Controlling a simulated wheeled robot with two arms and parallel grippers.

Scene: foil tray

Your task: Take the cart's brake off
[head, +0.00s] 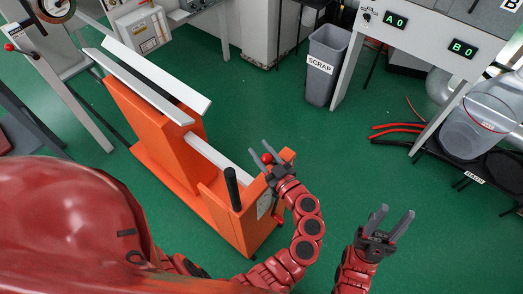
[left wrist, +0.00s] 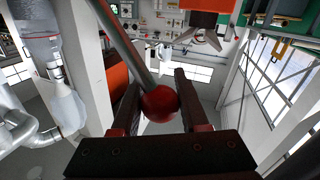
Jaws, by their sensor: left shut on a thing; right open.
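The orange cart (head: 160,130) stands at centre left, with pale rails on top. Its brake lever has a red ball knob (head: 267,158) at the cart's near right end. In the left wrist view the red knob (left wrist: 159,103) sits on a grey rod (left wrist: 122,40), between the two fingers. My left gripper (head: 261,152) is shut on this knob. My right gripper (head: 393,214) is open and empty over the green floor, to the right of the cart and apart from it. The lower part of the lever is hidden in the head view.
A black upright handle (head: 232,188) stands on the cart just left of the knob. A grey SCRAP bin (head: 326,65) and a white bench with A0 and B0 displays (head: 428,35) stand at the back. Red hoses (head: 398,127) lie at right. The floor between is clear.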

